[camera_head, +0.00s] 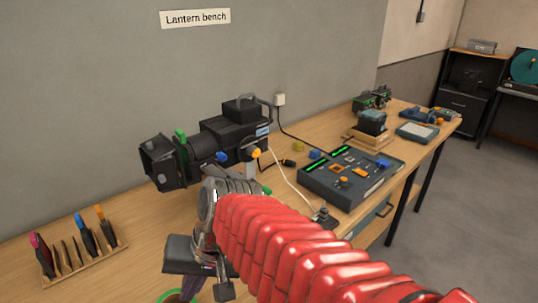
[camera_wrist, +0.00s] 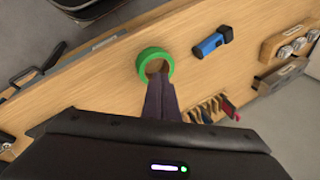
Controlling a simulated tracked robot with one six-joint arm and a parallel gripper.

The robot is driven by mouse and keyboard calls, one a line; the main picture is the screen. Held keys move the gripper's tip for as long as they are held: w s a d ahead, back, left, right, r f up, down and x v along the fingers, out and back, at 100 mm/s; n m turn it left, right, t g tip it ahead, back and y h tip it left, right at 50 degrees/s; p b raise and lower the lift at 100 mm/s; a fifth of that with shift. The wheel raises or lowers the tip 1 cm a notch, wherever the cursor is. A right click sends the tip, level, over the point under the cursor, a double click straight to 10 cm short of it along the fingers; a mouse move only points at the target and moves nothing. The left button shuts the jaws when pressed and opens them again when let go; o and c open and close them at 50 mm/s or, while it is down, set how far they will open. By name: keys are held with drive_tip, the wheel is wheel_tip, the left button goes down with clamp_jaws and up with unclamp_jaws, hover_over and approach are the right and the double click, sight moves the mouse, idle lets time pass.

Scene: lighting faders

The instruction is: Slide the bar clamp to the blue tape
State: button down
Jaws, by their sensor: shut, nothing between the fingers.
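I cannot make out the blue tape in either view. My gripper (camera_wrist: 161,76) is shut and empty, its dark purple fingers together. In the head view, my arm hides much of the near bench, and the green ring shows only partly at the bottom edge.
A blue and black torch-like object (camera_wrist: 212,43) lies right of the ring. A tool rack (camera_head: 88,262) stands at the bench's left.

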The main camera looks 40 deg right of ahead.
sight(262, 149)
drive_tip(key=w+d+r+m+t+y, duration=0.1)
drive_tip(key=w+d+m+t+y, duration=0.15)
drive_tip(key=w+d+m, duration=0.4)
drive_tip(key=w+d+r+m+t+y, duration=0.15)
drive_tip(key=w+d+m+t, duration=0.25)
drive_tip(key=d+m, duration=0.5)
drive_tip(key=s+d+r+m+t+h, duration=0.1)
drive_tip(key=s+d+m+t+h, duration=0.1)
drive_tip(key=d+m+t+h, duration=0.2)
drive_tip(key=s+d+m+t+h, duration=0.2)
drive_tip(key=d+m, duration=0.8)
drive_tip(key=d, duration=1.1)
drive_tip(key=shift+s+d+r+t+h, duration=0.15)
drive_tip(key=shift+s+r+t+h, duration=0.25)
drive_tip(key=shift+t+h, duration=0.55)
drive_tip(key=shift+w, duration=0.15)
drive_tip(key=w, duration=1.4)
drive_tip(key=shift+d, duration=0.4)
